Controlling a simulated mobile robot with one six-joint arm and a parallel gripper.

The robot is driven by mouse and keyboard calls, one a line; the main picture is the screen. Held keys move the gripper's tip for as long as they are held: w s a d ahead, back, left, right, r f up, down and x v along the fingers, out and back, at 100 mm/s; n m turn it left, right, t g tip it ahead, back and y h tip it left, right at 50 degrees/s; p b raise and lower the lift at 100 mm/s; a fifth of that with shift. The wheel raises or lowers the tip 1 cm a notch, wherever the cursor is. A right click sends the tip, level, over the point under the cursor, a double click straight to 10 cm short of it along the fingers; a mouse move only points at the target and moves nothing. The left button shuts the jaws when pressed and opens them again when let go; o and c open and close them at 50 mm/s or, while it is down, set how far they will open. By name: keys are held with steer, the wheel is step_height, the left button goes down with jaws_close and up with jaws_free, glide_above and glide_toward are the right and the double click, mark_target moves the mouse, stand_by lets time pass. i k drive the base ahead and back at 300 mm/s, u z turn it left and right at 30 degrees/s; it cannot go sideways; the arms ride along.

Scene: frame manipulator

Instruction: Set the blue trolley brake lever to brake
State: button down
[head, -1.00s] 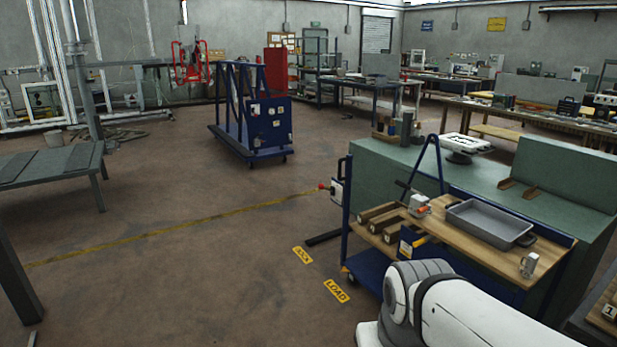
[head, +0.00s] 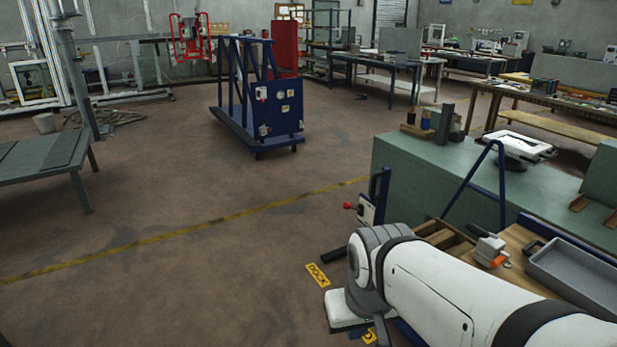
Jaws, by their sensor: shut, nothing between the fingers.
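A dark-blue wheeled trolley (head: 280,125) with an A-shaped frame stands on the open floor ahead, with small fittings on its end panel. A blue-framed cart (head: 502,182) with a wooden top is at the lower right, partly hidden behind my white arm. Near its left end, a small lever with a red knob (head: 349,206) sticks out left from a pale box (head: 367,210) beside a dark-blue upright. I cannot tell which fitting is the brake lever or how it is set. My gripper is not in view.
A green bench (head: 430,170) stands behind the cart. A grey tray (head: 575,275) and a small grey device with an orange part (head: 490,250) sit on the cart top. A yellow DOCK label (head: 318,275) marks the floor. The floor at left and centre is clear up to a grey table (head: 45,165).

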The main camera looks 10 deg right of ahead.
mark_target(347, 206)
steer(key=z, duration=0.2)
steer(key=i, duration=1.65)
steer(key=z, duration=0.4)
